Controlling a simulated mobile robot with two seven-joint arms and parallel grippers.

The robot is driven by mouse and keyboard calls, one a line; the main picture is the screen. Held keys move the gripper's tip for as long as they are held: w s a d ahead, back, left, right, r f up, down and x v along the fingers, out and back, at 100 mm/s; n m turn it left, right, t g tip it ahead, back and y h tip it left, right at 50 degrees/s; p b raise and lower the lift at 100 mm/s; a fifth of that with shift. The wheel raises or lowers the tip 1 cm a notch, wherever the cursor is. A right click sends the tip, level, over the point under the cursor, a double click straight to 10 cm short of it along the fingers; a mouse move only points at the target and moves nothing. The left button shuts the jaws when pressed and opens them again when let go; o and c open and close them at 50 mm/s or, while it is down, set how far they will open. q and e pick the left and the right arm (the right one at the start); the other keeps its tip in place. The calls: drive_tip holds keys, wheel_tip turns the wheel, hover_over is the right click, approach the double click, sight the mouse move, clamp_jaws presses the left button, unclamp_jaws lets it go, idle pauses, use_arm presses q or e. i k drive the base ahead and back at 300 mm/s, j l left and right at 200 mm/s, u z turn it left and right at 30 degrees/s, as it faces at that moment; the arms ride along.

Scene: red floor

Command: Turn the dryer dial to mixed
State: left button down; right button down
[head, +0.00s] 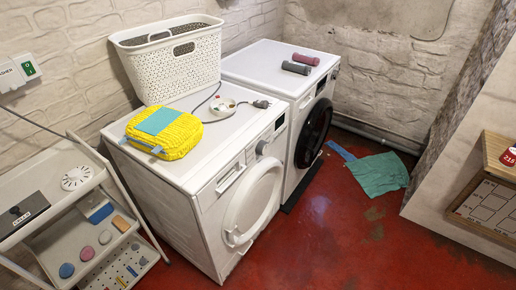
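Two white front-loading machines stand side by side against the brick wall. The nearer machine (180,178) has a white round door (253,205) that appears shut. A round grey dial (262,147) sits on its front panel, right of a drawer handle (231,178). The farther machine (262,62) has a dark round door (314,133); its panel controls are too small to make out. I cannot tell from labels which machine is the dryer, nor read the dial's setting. Neither of my grippers is in view.
A white basket (172,72), yellow bundle (163,131) and power strip with cable (223,106) lie on the nearer machine; two dumbbells (297,67) lie on the farther. A shelf cart (72,220) stands left. A teal cloth (378,173) lies on the red floor, otherwise clear in front.

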sight(262, 147)
drive_tip(key=i+l+u, duration=0.1)
drive_tip(key=l, duration=0.35)
drive_tip(key=i+l+u, duration=0.15)
drive_tip(key=i+l, duration=0.15)
drive_tip(key=l, duration=0.15)
drive_tip(key=i+l+u, duration=0.1)
drive_tip(key=l, duration=0.35)
drive_tip(key=i+l+u, duration=0.1)
drive_tip(key=l, duration=0.4)
drive_tip(key=i+l+u, duration=0.15)
drive_tip(key=l, duration=0.35)
drive_tip(key=i+l+u, duration=0.1)
drive_tip(key=l, duration=0.4)
drive_tip(key=i+l+u, duration=0.1)
drive_tip(key=l, duration=0.4)
